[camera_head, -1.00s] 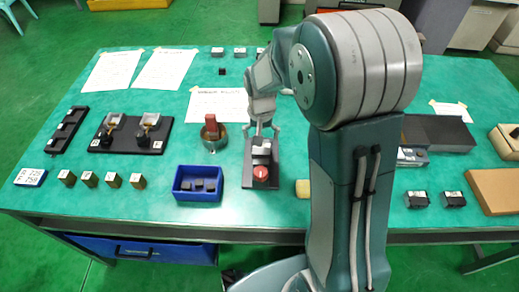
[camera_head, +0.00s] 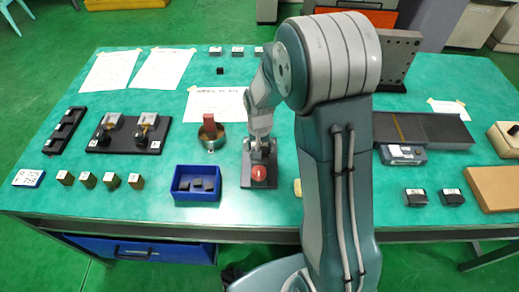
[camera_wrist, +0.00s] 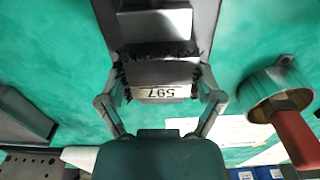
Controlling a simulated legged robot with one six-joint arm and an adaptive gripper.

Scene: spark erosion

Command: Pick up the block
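A grey block with a white label reading 597 (camera_wrist: 158,92) sits between the fingers of my gripper (camera_wrist: 160,75) in the wrist view. One finger stands on each side of it, very close; I cannot tell whether they touch it. In the head view my gripper (camera_head: 260,148) is down over the dark stand with the red knob (camera_head: 258,172) and mostly hides the block there. In the wrist view the stand's light metal part (camera_wrist: 155,24) lies beyond the block.
A metal pot (camera_head: 211,140) with a red-handled object is close left of the stand. A blue bin (camera_head: 196,195) with dark blocks is at the front left. My arm hides part of the table to the right.

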